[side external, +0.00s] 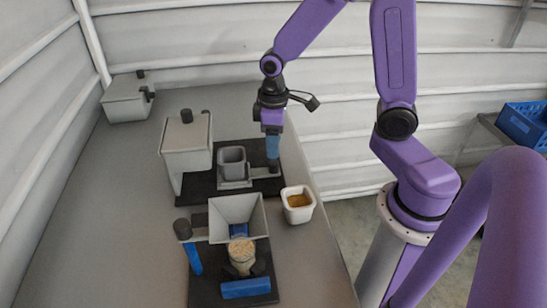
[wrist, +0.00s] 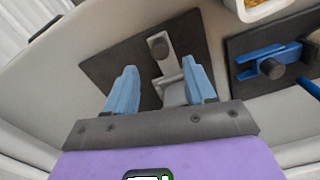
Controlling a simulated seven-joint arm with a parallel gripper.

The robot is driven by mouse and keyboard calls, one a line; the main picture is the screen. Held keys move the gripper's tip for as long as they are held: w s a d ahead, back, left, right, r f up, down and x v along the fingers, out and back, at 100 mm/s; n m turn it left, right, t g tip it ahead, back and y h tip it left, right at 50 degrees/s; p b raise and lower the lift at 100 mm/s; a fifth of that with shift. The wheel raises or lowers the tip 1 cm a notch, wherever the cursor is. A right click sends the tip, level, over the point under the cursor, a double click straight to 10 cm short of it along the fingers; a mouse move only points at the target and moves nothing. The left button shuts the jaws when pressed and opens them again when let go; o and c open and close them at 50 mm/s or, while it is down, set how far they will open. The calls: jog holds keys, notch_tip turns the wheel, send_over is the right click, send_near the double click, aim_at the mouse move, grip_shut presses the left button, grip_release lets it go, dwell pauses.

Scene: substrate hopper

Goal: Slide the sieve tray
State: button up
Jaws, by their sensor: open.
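What looks like the sieve tray is a grey slide (side external: 236,184) under a square grey cup (side external: 232,160) on a black base plate (side external: 208,190). Its grey bar (wrist: 166,65) with a dark round knob (wrist: 158,47) shows in the wrist view. My gripper (side external: 273,163) is open and points down at the right end of this slide. In the wrist view, the blue fingers of my gripper (wrist: 159,67) stand on either side of the bar, with the knob just beyond their tips. I cannot tell whether they touch it.
A grey lidded hopper (side external: 187,140) stands left of the cup. In front is a second station with an open hopper (side external: 237,215), a container of tan material (side external: 241,254) and blue parts (side external: 246,288). A white cup (side external: 298,208) with brownish contents stands near the table's right edge.

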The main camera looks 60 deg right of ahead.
aim_at(274, 162)
jog(key=shift+f, duration=2.85)
